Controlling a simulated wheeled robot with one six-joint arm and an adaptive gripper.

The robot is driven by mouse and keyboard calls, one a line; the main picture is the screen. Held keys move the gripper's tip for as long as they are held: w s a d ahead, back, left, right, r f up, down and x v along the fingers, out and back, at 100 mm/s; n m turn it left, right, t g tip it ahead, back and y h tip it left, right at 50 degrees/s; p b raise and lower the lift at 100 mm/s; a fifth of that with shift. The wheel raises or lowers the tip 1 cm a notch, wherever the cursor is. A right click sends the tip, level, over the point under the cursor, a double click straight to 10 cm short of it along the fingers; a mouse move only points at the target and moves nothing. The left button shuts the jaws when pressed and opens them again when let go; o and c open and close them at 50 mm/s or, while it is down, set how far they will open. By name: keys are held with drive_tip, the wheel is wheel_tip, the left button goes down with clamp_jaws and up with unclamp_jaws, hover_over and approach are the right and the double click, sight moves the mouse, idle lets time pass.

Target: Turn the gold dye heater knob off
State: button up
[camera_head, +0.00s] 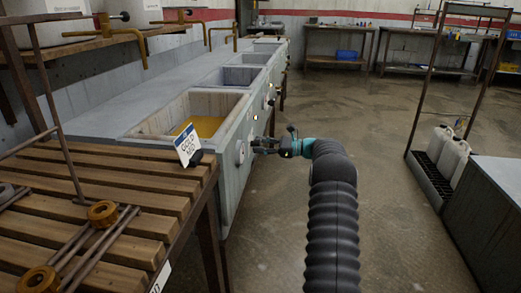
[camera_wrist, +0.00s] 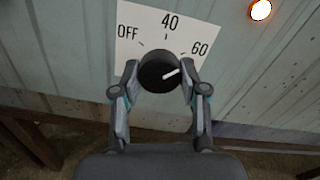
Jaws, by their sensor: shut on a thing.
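The gold dye heater knob (camera_wrist: 158,72) is a black round knob on a white dial plate (camera_wrist: 165,25) marked OFF, 40 and 60. Its white pointer line points up and right, toward the 60 mark. A lit orange lamp (camera_wrist: 261,9) is at the upper right of the wrist view, and the lamp also shows in the head view (camera_head: 255,117). My gripper (camera_wrist: 158,82) is shut on the knob, one finger on each side. In the head view my gripper (camera_head: 262,146) reaches the front of the trough with yellow dye (camera_head: 203,126); the knob is hidden there.
A wooden slatted table (camera_head: 110,180) with a gold dye sign (camera_head: 187,145) stands at the near left. More basins (camera_head: 243,77) run along the trough to the back. A rack with white jugs (camera_head: 446,150) stands at right. The floor between is clear.

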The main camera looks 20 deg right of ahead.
drive_tip(key=n+b, duration=0.3)
drive_tip(key=n, duration=0.4)
drive_tip(key=n+b, duration=0.4)
drive_tip(key=n, duration=0.2)
drive_tip(key=n+b, duration=0.3)
drive_tip(key=n, duration=0.4)
drive_tip(key=shift+w+r+n+b, duration=0.1)
drive_tip(key=shift+r+n+b, duration=0.2)
drive_tip(key=shift+b, duration=0.1)
drive_tip(key=shift+f, duration=0.1)
drive_tip(key=o, duration=1.1)
drive_tip(key=shift+o, duration=0.2)
drive_tip(key=shift+d, duration=0.1)
drive_tip(key=v, duration=1.2)
